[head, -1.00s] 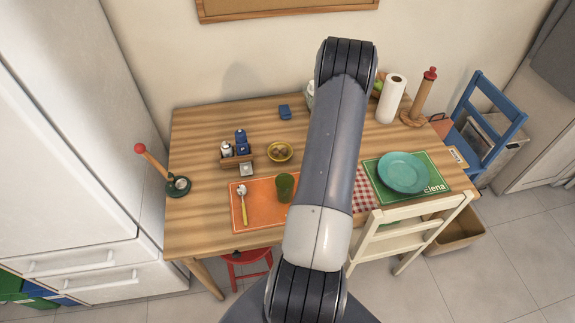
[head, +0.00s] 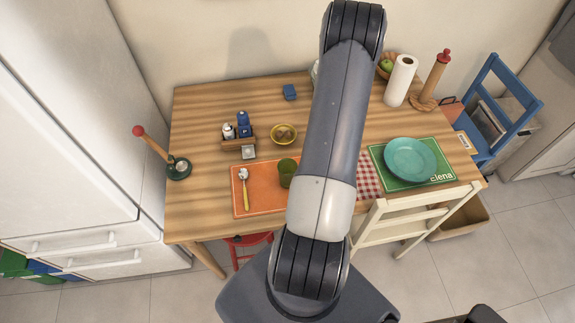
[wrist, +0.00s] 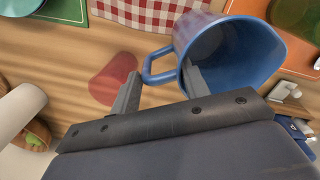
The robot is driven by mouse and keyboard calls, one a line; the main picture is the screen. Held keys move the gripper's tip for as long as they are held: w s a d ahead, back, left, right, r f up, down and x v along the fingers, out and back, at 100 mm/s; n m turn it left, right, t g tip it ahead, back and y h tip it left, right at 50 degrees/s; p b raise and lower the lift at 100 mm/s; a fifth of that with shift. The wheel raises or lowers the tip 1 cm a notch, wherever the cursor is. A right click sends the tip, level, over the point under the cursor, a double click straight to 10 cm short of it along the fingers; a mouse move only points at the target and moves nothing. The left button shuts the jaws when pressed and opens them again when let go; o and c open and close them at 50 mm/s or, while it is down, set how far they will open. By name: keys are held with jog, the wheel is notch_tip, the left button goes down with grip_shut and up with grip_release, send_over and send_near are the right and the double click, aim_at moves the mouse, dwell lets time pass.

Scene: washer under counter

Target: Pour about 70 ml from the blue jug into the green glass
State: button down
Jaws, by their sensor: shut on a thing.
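The blue jug (wrist: 232,52) shows large in the wrist view, its open mouth turned toward the camera; no liquid can be made out inside. My gripper (wrist: 160,88) is shut on the jug's handle (wrist: 152,66), with a finger on either side. In the head view my arm hides the jug and gripper. The green glass (head: 287,171) stands on the orange placemat (head: 256,202), partly hidden by my arm. In the wrist view a green shape (wrist: 246,7), probably this glass, shows at the top edge beyond the jug.
A spoon (head: 244,186) lies on the placemat. A yellow bowl (head: 284,134) and a small caddy (head: 238,142) stand behind. A teal plate (head: 411,158), paper towel roll (head: 400,82) and white chair (head: 408,215) are right. A reddish round shape (wrist: 113,78) shows near my fingers.

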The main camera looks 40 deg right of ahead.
jog(key=shift+w+a+r+h+b, duration=0.1)
jog(key=shift+a+r+h+b, duration=1.05)
jog(key=shift+a+h+b, duration=0.5)
jog(key=shift+a+r+h+b, duration=1.1)
jog(key=shift+a+h+b, duration=0.35)
jog(key=shift+a, duration=0.4)
jog(key=shift+w+a+r+h+b, duration=0.1)
jog(key=shift+a+r+h+b, duration=1.05)
jog(key=shift+a+h+b, duration=0.45)
jog(key=shift+a+h+b, duration=0.3)
jog(key=shift+a+b, duration=0.1)
jog(key=shift+a, duration=0.1)
jog(key=shift+a+r+h+b, duration=0.45)
jog(key=shift+a+h, duration=0.25)
jog(key=shift+h, duration=0.1)
jog(key=shift+d, duration=0.1)
